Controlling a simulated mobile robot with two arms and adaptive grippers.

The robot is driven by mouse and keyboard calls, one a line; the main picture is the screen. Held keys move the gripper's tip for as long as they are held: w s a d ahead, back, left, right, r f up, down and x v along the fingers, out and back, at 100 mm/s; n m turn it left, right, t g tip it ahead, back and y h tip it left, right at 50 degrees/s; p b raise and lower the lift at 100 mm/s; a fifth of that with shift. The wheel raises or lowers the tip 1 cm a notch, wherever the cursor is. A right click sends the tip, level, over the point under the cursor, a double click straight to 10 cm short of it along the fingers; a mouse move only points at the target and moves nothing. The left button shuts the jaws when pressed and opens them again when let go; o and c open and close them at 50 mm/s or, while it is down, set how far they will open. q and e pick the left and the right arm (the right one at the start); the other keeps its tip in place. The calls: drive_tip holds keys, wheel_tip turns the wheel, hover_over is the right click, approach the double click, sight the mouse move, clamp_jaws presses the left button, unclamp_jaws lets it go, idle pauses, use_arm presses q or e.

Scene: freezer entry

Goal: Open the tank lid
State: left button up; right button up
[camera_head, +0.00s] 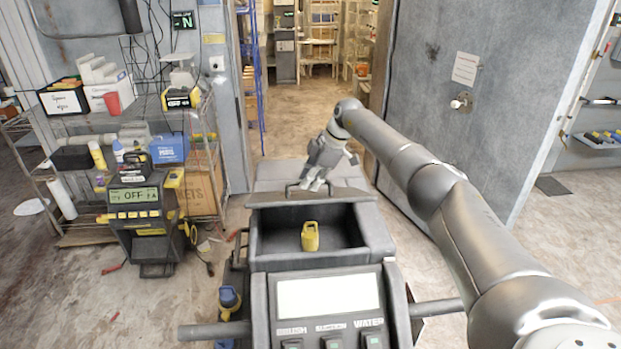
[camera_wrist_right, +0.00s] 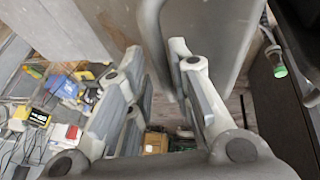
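The grey tank (camera_head: 380,228) of a floor-cleaning machine stands in front of me in the head view. Its front compartment is uncovered and a small yellow container (camera_head: 310,236) sits inside. The grey lid (camera_head: 345,196) is along the compartment's far edge, tilted up, with a dark handle (camera_head: 292,190) on it. My right gripper (camera_head: 313,184) is above the lid by the handle. The wrist view shows its fingers (camera_wrist_right: 160,95) spread apart, with a grey panel (camera_wrist_right: 205,35) close by; I cannot tell whether they touch it. My left gripper is out of view.
A control panel (camera_head: 328,297) is on the machine's near side. A cluttered wire shelf (camera_head: 205,150) and a dark charger reading OFF (camera_head: 145,225) stand at left. A large grey door (camera_head: 490,100) is at right. Open floor lies beyond.

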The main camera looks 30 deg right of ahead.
drive_tip(key=shift+o, duration=0.8)
drive_tip(key=shift+w+d+f, duration=0.1)
drive_tip(key=shift+w+f, duration=0.15)
drive_tip(key=shift+w, duration=0.15)
drive_tip(key=shift+s+r, duration=0.3)
drive_tip(key=shift+r, duration=0.1)
drive_tip(key=v, duration=1.1)
drive_tip(key=shift+d, duration=0.2)
drive_tip(key=shift+d, duration=0.1)
